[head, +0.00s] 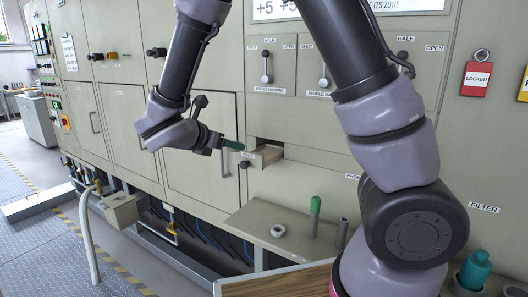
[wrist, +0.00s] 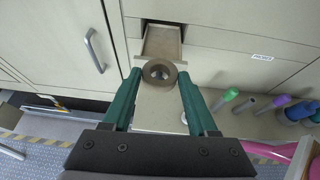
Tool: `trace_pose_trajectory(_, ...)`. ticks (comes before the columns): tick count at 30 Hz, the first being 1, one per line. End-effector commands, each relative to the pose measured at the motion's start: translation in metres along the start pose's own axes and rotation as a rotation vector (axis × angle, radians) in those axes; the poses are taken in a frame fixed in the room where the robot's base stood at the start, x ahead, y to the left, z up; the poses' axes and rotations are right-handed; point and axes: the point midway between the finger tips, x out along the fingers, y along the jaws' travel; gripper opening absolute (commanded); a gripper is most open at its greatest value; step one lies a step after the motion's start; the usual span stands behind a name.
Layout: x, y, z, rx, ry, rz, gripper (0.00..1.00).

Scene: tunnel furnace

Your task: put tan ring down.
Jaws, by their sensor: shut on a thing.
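The tan ring (wrist: 160,84) is between the tips of my gripper's green fingers (wrist: 160,75) in the wrist view, its hole facing the camera. My gripper is shut on it. In the head view my gripper (head: 232,145) is in front of the cabinet face, just left of a small open drawer (head: 267,156); I cannot make out the held ring there. In the wrist view the drawer (wrist: 163,42) lies beyond the ring. A pale ring (head: 278,230) lies on the shelf (head: 258,215) below.
A green-topped peg (head: 314,218) and a grey peg (head: 342,232) stand on the shelf, right of the pale ring. A teal bottle-like thing (head: 474,269) is at lower right. Cabinet doors with handles are at left. The shelf's left part is clear.

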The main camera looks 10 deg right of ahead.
Motion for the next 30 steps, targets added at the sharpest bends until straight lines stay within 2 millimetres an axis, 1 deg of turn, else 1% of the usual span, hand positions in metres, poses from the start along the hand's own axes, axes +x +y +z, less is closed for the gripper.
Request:
trace_pose_trajectory(1,0.014,-0.002,0.007,0.002,0.0,-0.005,0.05)
trace_pose_trajectory(9,0.08,-0.004,0.039,0.003,-0.001,-0.006,0.05)
trace_pose_trajectory(15,0.122,-0.006,0.059,0.002,0.0,-0.005,0.05)
trace_pose_trajectory(19,0.144,-0.007,0.07,0.002,0.0,-0.004,0.05)
trace_pose_trajectory(22,0.15,-0.006,0.053,-0.006,0.0,-0.001,0.05)
trace_pose_trajectory(28,0.157,-0.006,0.038,-0.001,0.0,-0.001,0.05)
trace_pose_trajectory(30,0.16,-0.006,0.03,-0.004,0.0,-0.002,0.05)
